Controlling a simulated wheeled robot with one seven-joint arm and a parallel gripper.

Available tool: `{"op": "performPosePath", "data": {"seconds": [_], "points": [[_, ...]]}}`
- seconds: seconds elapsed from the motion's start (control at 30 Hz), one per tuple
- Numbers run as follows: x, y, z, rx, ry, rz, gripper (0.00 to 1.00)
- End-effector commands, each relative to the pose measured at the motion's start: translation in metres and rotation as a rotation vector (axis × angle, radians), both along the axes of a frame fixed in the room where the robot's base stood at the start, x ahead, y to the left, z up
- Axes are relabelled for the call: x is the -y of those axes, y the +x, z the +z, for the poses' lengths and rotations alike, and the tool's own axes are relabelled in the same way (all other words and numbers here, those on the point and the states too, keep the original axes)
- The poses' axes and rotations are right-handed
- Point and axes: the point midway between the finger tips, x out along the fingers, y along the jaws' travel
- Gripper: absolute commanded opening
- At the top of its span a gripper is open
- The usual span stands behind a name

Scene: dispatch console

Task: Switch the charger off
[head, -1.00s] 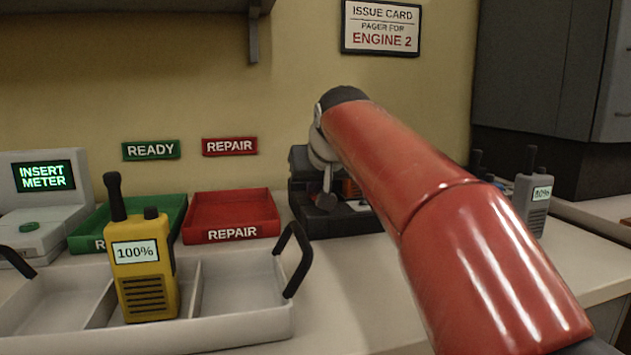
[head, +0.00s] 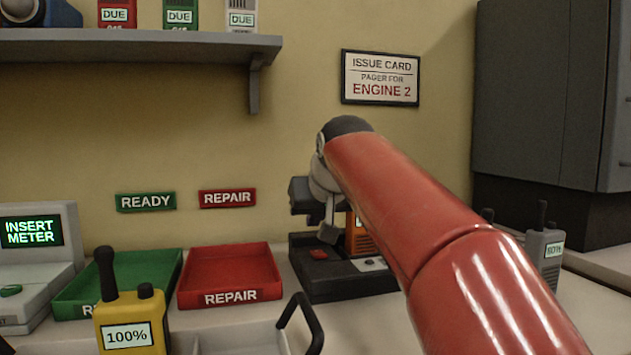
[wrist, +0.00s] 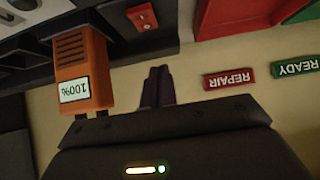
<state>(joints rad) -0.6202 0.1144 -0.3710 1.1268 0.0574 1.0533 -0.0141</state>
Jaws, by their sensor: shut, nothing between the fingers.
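The black charger (head: 345,283) stands on the counter at the back, partly hidden by my red arm. A red switch (head: 318,254) sits on its top left; it also shows in the wrist view (wrist: 142,17). I cannot tell which way it is set. An orange radio (head: 362,236) stands in the charger; its screen reads 100% in the wrist view (wrist: 83,75). My gripper (head: 328,236) is shut and empty, above and near the red switch. Its closed fingers (wrist: 159,72) show in the wrist view, apart from the switch.
The red REPAIR tray (head: 230,274) lies left of the charger, with the green READY tray (head: 160,270) beyond it. A yellow radio (head: 130,325) stands in the carrier tray in front. A grey radio (head: 544,250) is at the right. A shelf (head: 130,48) hangs above left.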

Motion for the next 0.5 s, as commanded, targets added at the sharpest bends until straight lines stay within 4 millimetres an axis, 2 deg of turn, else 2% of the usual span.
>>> {"op": "performPosePath", "data": {"seconds": [0.5], "points": [[0.015,-0.047,0.063,0.004,0.002,-0.001,0.0]]}}
